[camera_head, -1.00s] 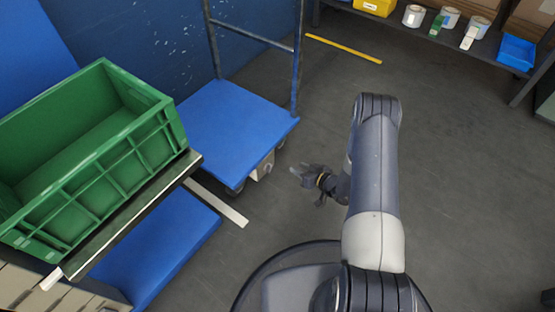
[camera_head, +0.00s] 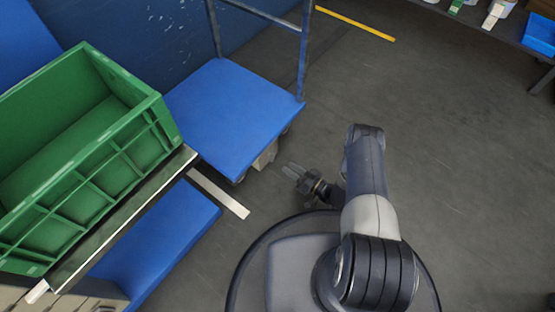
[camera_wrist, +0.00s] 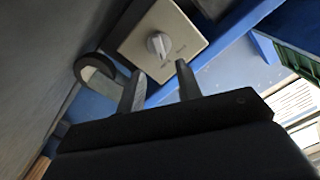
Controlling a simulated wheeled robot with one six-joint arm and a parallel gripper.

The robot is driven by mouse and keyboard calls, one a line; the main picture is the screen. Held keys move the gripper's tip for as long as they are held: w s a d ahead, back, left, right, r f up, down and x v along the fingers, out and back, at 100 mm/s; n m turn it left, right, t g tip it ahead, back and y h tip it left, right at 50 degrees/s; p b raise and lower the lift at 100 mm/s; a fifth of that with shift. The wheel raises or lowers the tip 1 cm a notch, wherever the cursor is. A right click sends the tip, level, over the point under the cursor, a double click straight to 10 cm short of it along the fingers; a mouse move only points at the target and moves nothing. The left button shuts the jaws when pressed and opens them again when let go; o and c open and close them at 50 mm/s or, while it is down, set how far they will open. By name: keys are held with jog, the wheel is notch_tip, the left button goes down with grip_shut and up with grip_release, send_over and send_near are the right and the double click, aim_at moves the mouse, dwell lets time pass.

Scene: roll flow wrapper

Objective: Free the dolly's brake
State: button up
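The dolly (camera_head: 235,115) has a flat blue deck and an upright tubular handle, and stands left of my arm. A small beige brake box (camera_head: 265,156) sits under its deck edge facing my gripper. In the wrist view the brake box (camera_wrist: 172,30) carries a white rotary knob (camera_wrist: 159,44) with small labels beside it, too small to read. My gripper (camera_head: 293,169) is just right of the box. In the wrist view the gripper (camera_wrist: 160,82) has its two fingers apart with nothing between them, pointing at the knob and short of it.
A green crate (camera_head: 150,98) rests on a ledge at the left, with a blue panel (camera_head: 165,235) below it. A white strip (camera_head: 219,194) lies near the dolly. In the wrist view a wheel (camera_wrist: 95,75) is beside the box. The floor (camera_head: 450,160) to the right is clear.

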aim_at(272, 157)
jog(key=b+x, duration=0.1)
jog(key=x, duration=0.6)
jog(key=shift+b, duration=0.35)
jog(key=shift+c, duration=0.2)
grip_shut()
